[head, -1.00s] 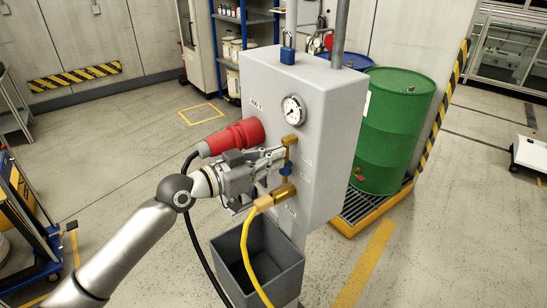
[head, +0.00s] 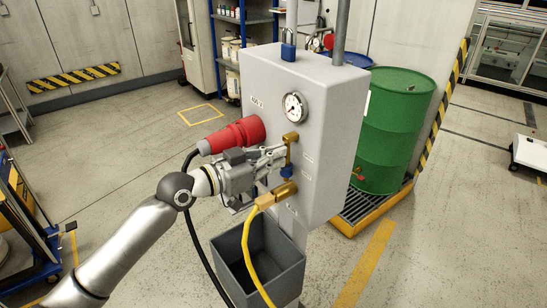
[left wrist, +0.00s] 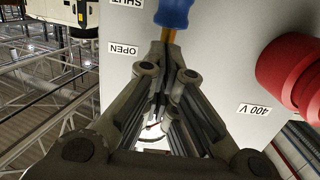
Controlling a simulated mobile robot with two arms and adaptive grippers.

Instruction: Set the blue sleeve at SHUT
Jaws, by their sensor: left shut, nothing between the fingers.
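The blue sleeve (head: 286,171) sits on brass fittings on the front of the grey panel box (head: 322,150). In the left wrist view, which looks upside down, the blue sleeve (left wrist: 174,13) is at the top edge, roughly level with the SHUT label (left wrist: 128,2) and away from the OPEN label (left wrist: 123,48). My left gripper (head: 282,152) is shut and empty just above the sleeve, beside the brass stem. Its fingertips (left wrist: 168,50) point at the stem; whether they touch it I cannot tell. My right gripper is out of view.
A red plug (head: 234,135) with a black cable is left of my gripper. A yellow hose (head: 250,240) hangs from the lower brass fitting (head: 284,192) over a grey bin (head: 285,278). A gauge (head: 295,106) and blue padlock (head: 288,46) are above. A green drum (head: 395,130) stands behind.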

